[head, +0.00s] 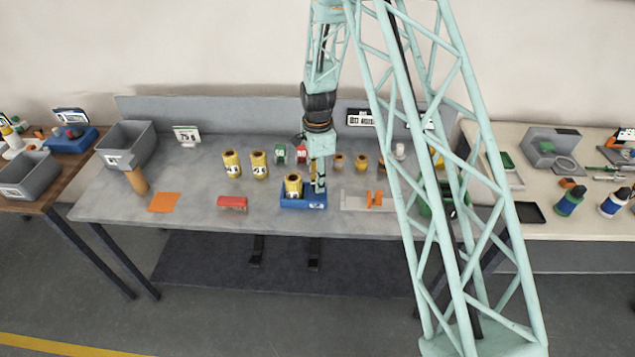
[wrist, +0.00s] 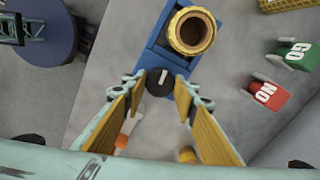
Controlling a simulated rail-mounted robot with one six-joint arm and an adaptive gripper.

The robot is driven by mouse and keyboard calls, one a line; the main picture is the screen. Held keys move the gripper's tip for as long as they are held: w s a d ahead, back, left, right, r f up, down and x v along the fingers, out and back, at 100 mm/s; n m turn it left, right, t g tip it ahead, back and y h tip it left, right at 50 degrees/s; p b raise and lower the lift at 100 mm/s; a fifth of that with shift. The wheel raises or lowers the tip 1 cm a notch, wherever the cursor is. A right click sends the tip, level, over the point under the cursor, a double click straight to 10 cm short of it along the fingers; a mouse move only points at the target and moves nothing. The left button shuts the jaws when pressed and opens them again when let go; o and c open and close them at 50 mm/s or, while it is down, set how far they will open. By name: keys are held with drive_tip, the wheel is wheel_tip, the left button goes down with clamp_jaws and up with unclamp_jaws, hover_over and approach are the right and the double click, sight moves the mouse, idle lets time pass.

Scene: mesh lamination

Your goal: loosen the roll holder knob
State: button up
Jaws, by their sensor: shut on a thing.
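The blue roll holder (head: 318,205) stands near the front edge of the grey bench, with a yellow roll (head: 293,187) in it. In the wrist view the roll (wrist: 192,30) sits upright in the blue holder (wrist: 150,60). The black round knob (wrist: 159,82) with a white mark on it is at the near end of the holder. My gripper (head: 319,190) points down at the right end of the holder. In the wrist view my gripper (wrist: 158,84) has its two padded fingers on either side of the knob, shut on it.
Two more yellow rolls (head: 231,164) stand behind to the left. A grey plate with an orange piece (head: 374,199) lies close on the right. GO (wrist: 291,54) and NO (wrist: 268,94) blocks stand nearby.

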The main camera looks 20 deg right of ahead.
drive_tip(key=n+b, duration=0.2)
drive_tip(key=n, duration=0.2)
drive_tip(key=shift+f+b, duration=0.1)
drive_tip(key=shift+b, duration=0.25)
drive_tip(key=n+b, duration=0.1)
drive_tip(key=n, duration=0.3)
drive_tip(key=shift+b, duration=0.35)
drive_tip(key=n+b, duration=0.1)
drive_tip(key=n, duration=0.3)
drive_tip(key=shift+n+b, duration=0.8)
drive_tip(key=shift+n, duration=1.4)
drive_tip(key=o, duration=0.8)
drive_tip(key=shift+o, duration=0.2)
drive_tip(key=shift+r, duration=0.3)
